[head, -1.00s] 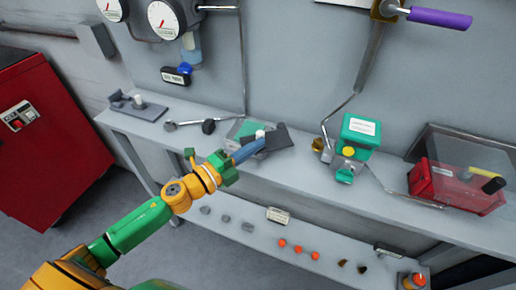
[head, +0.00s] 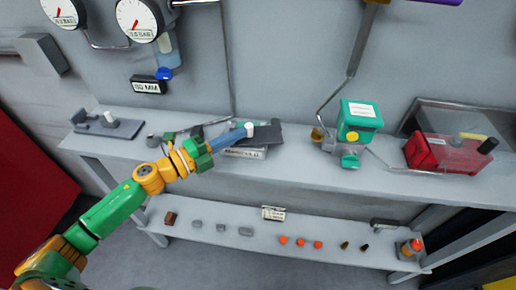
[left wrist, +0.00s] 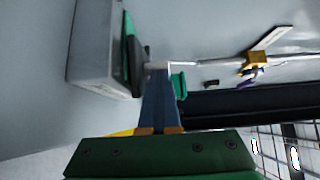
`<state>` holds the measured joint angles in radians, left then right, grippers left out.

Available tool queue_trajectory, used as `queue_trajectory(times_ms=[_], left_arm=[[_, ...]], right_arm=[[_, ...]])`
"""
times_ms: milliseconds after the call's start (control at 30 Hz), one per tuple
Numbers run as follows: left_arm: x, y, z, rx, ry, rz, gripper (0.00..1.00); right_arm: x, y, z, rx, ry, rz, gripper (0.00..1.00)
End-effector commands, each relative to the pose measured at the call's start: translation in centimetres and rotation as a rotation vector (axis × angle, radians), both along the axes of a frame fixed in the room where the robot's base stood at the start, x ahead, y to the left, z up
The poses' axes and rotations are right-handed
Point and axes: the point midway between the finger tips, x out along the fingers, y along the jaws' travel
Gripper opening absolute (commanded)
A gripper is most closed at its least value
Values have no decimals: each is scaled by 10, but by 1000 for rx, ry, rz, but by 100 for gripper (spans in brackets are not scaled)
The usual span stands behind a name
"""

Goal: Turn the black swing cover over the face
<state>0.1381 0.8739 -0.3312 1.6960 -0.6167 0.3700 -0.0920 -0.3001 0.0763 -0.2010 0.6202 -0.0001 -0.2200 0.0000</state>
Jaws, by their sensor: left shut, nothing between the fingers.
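The black swing cover (head: 268,134) is a dark flat plate on top of a pale grey block (head: 243,153) on the bench. A white knob (head: 249,129) stands up by its left part. My left gripper (head: 243,132) reaches in from the left with its blue fingers together, tips at the knob; I cannot tell whether they touch it. In the left wrist view the closed fingers (left wrist: 159,80) end beside a dark plate edge (left wrist: 137,62) and a pale rod (left wrist: 156,66). The face is mostly hidden by the fingers and cover. My right gripper is not in view.
A green box unit (head: 358,118) stands to the right on the bench (head: 300,150), with a red bin (head: 435,153) beyond it. A grey fixture (head: 105,123) sits at the left. Gauges (head: 137,17) hang on the wall. A lower shelf (head: 200,220) carries small parts.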

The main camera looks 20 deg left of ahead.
Motion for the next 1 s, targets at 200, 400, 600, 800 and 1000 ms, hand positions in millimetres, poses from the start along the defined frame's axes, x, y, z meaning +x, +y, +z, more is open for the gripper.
queue_trajectory(times_ms=[200, 400, 600, 800, 1000], left_arm=[[5, 5, 2, -2, -5, -1, 0], [6, 6, 2, -2, -4, -1, 0], [6, 6, 2, -2, -4, -1, 0], [6, 6, 2, -1, -3, -1, 0], [6, 6, 1, -2, -2, -2, 0]], right_arm=[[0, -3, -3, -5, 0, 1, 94], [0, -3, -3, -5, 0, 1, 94], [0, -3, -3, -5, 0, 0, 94], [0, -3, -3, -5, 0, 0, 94], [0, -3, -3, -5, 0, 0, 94]])
